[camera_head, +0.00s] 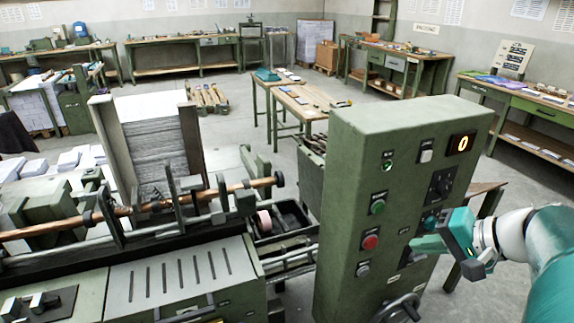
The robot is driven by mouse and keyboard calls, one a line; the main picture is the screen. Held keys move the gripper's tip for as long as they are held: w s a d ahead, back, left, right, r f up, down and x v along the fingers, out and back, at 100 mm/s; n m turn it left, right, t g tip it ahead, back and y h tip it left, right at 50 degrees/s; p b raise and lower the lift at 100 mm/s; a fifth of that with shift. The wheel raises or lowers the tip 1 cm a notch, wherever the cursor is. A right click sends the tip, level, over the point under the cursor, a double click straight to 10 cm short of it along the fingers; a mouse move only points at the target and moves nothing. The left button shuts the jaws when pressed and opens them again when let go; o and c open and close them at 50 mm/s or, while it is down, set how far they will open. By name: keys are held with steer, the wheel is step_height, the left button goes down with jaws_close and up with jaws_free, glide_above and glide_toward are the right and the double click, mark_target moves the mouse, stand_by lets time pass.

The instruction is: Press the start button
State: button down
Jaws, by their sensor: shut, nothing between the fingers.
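The green control cabinet (345,150) stands right of centre, with its button face turned to the right. A green push button (377,206) sits on that face above a red push button (370,242). No label is readable, so I cannot tell for certain which is the start button. My gripper (417,244) is shut and empty. It points left in front of the lower right part of the face, right of the red button and lower than the green one. I cannot tell whether its tip touches the panel. Both buttons are unobstructed.
A handwheel (400,308) sticks out below. The gathering machine (185,275) fills the left. Workbenches line the walls.

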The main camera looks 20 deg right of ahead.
mark_target(379, 208)
steer(key=w, duration=0.8)
steer(key=shift+w, duration=0.35)
steer(key=shift+w+a, duration=0.1)
stand_by(1.9)
steer(key=shift+w, duration=0.35)
steer(key=shift+w, duration=0.4)
stand_by(0.9)
steer(key=shift+s, duration=0.85)
